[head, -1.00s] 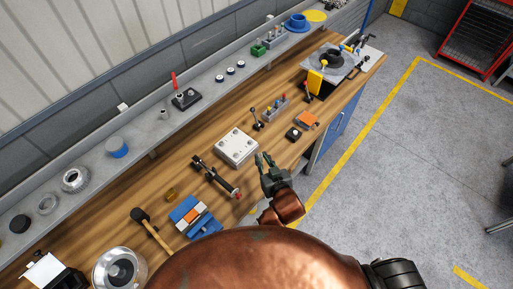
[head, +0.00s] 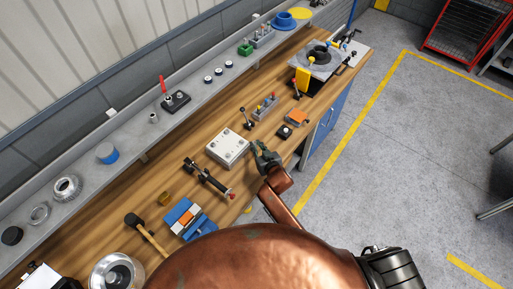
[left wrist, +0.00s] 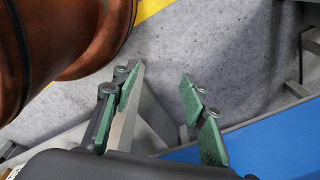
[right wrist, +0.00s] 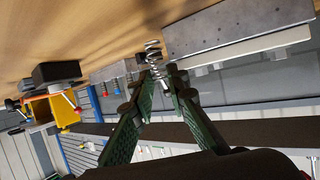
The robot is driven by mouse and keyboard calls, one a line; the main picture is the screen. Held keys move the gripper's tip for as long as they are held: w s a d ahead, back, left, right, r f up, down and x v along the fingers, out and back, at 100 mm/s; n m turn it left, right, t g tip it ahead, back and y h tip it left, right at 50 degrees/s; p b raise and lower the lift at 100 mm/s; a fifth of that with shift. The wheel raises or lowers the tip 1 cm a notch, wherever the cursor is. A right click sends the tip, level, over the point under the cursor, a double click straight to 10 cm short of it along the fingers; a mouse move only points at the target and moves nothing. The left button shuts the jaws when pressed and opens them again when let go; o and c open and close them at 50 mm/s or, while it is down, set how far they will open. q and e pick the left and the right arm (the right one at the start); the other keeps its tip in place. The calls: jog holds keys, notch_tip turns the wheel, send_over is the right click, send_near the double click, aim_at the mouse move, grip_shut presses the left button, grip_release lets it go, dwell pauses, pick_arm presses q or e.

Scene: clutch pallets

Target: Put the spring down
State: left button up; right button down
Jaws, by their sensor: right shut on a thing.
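The spring (right wrist: 153,50) is a small silver coil in the right wrist view, upright between the fingertips of my right gripper (right wrist: 158,78), which is shut on it. The wooden bench top lies close by; I cannot tell whether the spring touches it. In the head view my right gripper (head: 261,152) is just right of a light grey plate (head: 228,148) with holes, near the bench's front edge; the spring is too small to make out there. My left gripper (left wrist: 160,85) is open and empty in the left wrist view, above the floor and a blue surface.
On the bench (head: 190,155), a black lever tool (head: 208,178), a blue block fixture (head: 187,217) and a mallet (head: 145,232) lie to the left.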

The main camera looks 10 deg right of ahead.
jog(key=shift+f, duration=0.7)
jog(key=shift+f, duration=0.2)
jog(key=c, duration=2.2)
grip_release()
jog(key=shift+o, duration=0.2)
jog(key=shift+r, duration=0.1)
